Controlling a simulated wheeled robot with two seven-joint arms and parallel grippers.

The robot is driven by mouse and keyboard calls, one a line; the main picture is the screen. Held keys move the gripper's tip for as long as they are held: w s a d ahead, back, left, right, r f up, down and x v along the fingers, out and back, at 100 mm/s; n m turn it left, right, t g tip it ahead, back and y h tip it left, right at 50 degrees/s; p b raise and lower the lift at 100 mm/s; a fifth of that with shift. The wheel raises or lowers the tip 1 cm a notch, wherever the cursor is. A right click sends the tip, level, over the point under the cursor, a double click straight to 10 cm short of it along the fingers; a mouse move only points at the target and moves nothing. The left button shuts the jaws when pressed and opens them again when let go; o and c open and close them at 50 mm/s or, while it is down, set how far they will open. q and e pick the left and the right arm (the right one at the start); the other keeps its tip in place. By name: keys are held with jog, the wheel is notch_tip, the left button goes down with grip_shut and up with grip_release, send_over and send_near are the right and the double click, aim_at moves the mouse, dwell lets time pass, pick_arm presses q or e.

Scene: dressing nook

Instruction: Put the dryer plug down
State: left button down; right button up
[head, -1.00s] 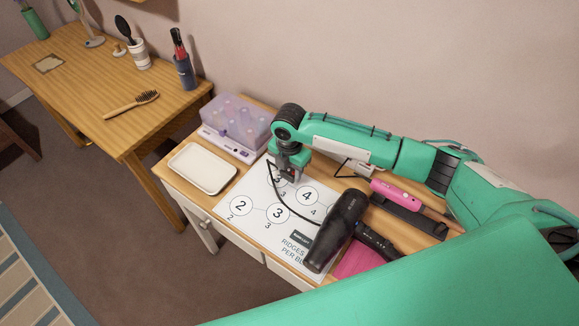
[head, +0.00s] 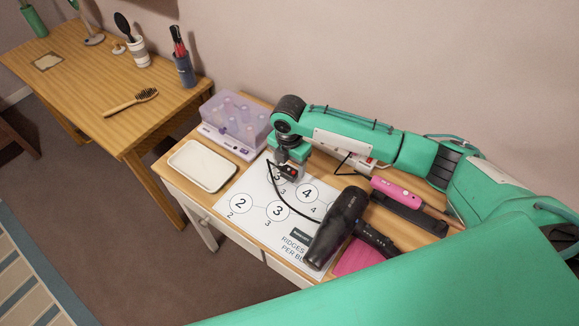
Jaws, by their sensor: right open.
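My right gripper (head: 287,173) points down over the back of the white numbered mat (head: 262,232), by the upper circle marked 3. It is open. The black hair dryer (head: 337,228) lies at the mat's right side, its handle toward the right. Its black cord (head: 279,202) curves from the dryer up to the mat's back part and ends at my right gripper. The plug itself is not clearly told apart from the dark fingers there; I cannot tell if it touches them. My left gripper is out of view.
A white tray (head: 176,166) and a lilac clear-lidded box (head: 236,118) stand left of the mat. A pink styling tool (head: 397,190), a dark flat bar (head: 408,214), a white power strip (head: 357,160) and a pink cloth (head: 355,259) lie right.

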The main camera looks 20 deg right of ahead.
aim_at(289, 170)
notch_tip(289, 170, up, 11)
jog(key=b, duration=0.1)
dwell(0.6)
